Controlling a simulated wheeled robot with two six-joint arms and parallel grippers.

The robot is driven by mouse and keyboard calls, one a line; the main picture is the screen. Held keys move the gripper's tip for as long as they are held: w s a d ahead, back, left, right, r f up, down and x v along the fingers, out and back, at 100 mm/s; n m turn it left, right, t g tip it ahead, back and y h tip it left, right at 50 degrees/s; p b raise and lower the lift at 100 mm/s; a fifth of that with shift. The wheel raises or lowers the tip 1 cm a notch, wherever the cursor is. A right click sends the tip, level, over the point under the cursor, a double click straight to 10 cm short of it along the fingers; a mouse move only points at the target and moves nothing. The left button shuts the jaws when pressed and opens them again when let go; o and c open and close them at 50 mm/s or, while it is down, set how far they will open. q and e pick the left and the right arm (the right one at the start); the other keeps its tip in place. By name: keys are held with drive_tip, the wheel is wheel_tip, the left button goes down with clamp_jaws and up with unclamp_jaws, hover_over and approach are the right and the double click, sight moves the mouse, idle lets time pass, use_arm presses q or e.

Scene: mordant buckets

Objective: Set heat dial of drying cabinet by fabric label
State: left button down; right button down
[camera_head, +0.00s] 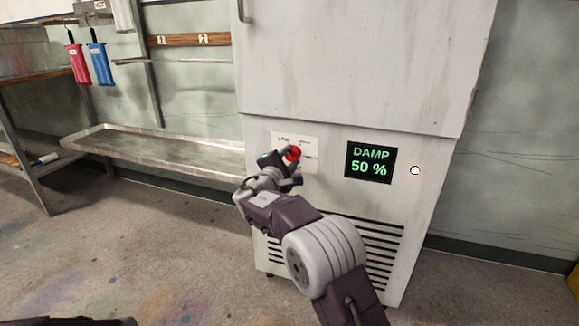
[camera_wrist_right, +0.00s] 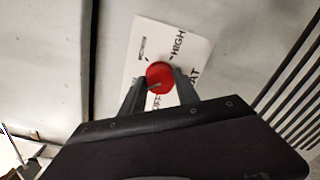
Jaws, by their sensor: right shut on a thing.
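The drying cabinet (camera_head: 340,70) is a pale worn metal unit in the middle of the head view. Its red heat dial (camera_head: 293,153) sits on a white plate (camera_head: 310,143). My right gripper (camera_head: 287,160) is shut on the dial. The plate there (camera_wrist_right: 148,35) reads HIGH at upper right; other words are partly hidden. Red fabric (camera_head: 77,64) and blue fabric (camera_head: 100,64) hang at left with small white labels, too small to read. My left gripper is not seen.
A green display (camera_head: 370,163) reads DAMP 50 %, with a small white round light (camera_head: 415,170) beside it. A long metal trough (camera_head: 150,147) is left of the cabinet. A numbered wooden rail (camera_head: 190,39) is above it. The floor in front is clear.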

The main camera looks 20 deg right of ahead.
drive_tip(key=shift+f+m+b, duration=0.1)
drive_tip(key=shift+m+b, duration=0.2)
drive_tip(key=shift+b, duration=0.05)
idle(0.3)
drive_tip(key=c, duration=0.9)
unclamp_jaws()
drive_tip(key=p+v, duration=0.3)
drive_tip(key=v, duration=0.6)
